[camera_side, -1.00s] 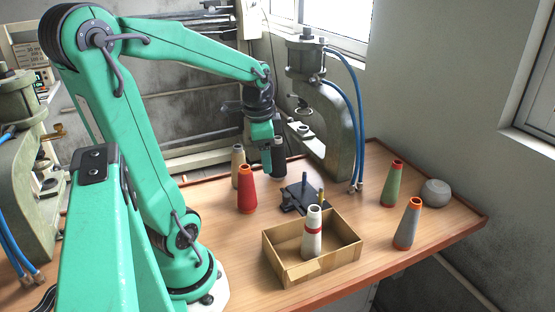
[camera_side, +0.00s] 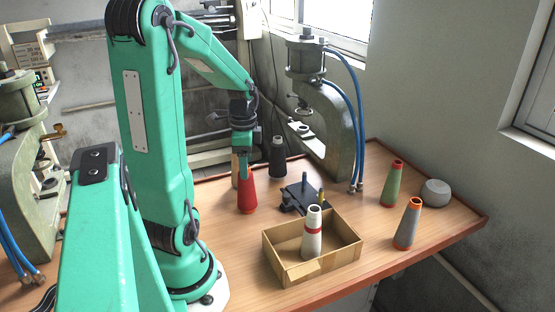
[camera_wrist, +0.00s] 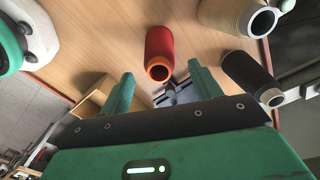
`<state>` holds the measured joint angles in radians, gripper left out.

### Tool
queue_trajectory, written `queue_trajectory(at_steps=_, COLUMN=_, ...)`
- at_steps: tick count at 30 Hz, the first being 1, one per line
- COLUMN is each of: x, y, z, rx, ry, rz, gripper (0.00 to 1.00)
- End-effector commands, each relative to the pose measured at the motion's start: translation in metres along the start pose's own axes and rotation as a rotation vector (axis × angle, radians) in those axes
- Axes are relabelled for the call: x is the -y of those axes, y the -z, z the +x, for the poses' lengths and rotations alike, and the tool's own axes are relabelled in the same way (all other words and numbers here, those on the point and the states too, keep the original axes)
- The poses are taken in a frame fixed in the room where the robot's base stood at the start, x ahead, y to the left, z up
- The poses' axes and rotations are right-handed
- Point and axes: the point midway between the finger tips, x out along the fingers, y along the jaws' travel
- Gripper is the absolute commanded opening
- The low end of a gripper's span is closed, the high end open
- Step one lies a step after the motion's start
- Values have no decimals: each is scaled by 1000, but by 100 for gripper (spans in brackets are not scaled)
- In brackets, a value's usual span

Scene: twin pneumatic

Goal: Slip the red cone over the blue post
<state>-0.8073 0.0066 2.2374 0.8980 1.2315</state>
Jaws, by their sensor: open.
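The red cone (camera_side: 247,196) stands upright on the table, left of the dark base. In the wrist view the red cone (camera_wrist: 160,47) lies ahead, between the lines of my fingers, its orange-rimmed end toward me. My gripper (camera_side: 243,172) is open and empty, right at the top of the red cone in the side view; I cannot tell whether it touches. Its two fingers show apart in the wrist view (camera_wrist: 161,80). The dark base (camera_side: 291,203) carries a dark, bluish post (camera_side: 305,181) and a yellow post (camera_side: 321,195). The base is partly hidden behind my gripper in the wrist view.
A cream cone (camera_wrist: 222,15) and black cone (camera_side: 278,158) stand behind the red one. A green cone (camera_side: 391,186), grey cone (camera_side: 407,228) and grey round object (camera_side: 434,193) stand right. A press (camera_side: 335,130) rises behind.

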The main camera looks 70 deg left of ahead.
Motion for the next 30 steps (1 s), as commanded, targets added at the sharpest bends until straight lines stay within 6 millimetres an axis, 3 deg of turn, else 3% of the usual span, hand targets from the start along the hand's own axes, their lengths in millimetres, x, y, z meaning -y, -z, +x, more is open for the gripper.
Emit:
queue_trajectory(at_steps=8, x=0, y=0, z=5, rx=0, ry=-1, rz=-1, gripper=63)
queue_trajectory(at_steps=21, x=-1, y=-2, z=47, rx=1, ry=-2, rz=-1, gripper=63)
queue_trajectory(at_steps=30, x=-1, y=-2, z=55, rx=0, ry=0, rz=-1, gripper=63)
